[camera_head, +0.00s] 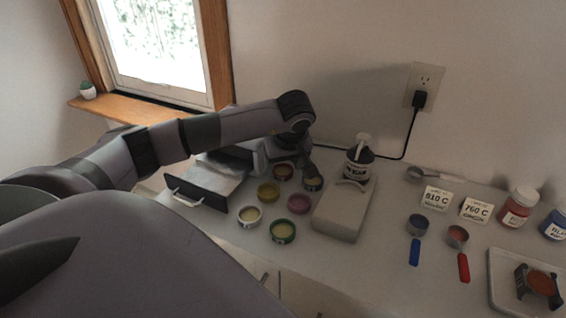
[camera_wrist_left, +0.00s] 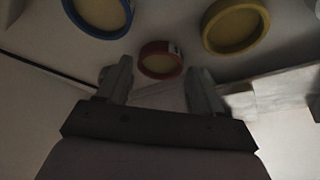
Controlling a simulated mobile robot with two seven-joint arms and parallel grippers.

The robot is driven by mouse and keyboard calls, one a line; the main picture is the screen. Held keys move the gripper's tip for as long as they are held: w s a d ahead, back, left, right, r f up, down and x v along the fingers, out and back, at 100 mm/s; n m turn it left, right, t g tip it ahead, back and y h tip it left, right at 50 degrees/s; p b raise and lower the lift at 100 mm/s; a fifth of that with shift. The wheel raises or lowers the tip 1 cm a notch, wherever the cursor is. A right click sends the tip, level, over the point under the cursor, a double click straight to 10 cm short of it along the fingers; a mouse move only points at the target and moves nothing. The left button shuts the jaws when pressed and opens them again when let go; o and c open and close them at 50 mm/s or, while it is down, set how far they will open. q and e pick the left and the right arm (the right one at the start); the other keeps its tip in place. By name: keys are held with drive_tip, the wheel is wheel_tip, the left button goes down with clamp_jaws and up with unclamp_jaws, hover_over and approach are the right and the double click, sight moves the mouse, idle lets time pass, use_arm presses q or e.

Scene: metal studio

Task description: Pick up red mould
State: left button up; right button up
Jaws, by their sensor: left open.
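The red mould (camera_head: 283,172) is a small round cup with a red rim and a pale filling. It stands on the table at the back of a group of moulds. My left gripper (camera_head: 287,163) reaches down over it from behind. In the left wrist view the red mould (camera_wrist_left: 160,62) shows just beyond and between the two open fingers (camera_wrist_left: 158,78); contact cannot be made out. The blue mould (camera_wrist_left: 98,14) is to the left there and the yellow mould (camera_wrist_left: 236,24) to the right. My right gripper is not in view.
Yellow (camera_head: 268,193), blue (camera_head: 313,184), pink (camera_head: 299,204), white (camera_head: 250,216) and green (camera_head: 282,232) moulds stand close by. A beige block (camera_head: 340,216) and a dark pot (camera_head: 358,164) are to the right. The wall is close behind.

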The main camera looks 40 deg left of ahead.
sight(283, 174)
use_arm(q)
drive_tip(key=shift+w+a+f, duration=0.1)
drive_tip(key=shift+a+f, duration=0.1)
drive_tip(key=shift+f, duration=0.3)
drive_tip(key=c, duration=0.8)
drive_tip(key=shift+o, duration=0.2)
drive_tip(key=shift+r, duration=0.15)
wheel_tip(283, 174, up, 20)
drive_tip(key=p, duration=0.1)
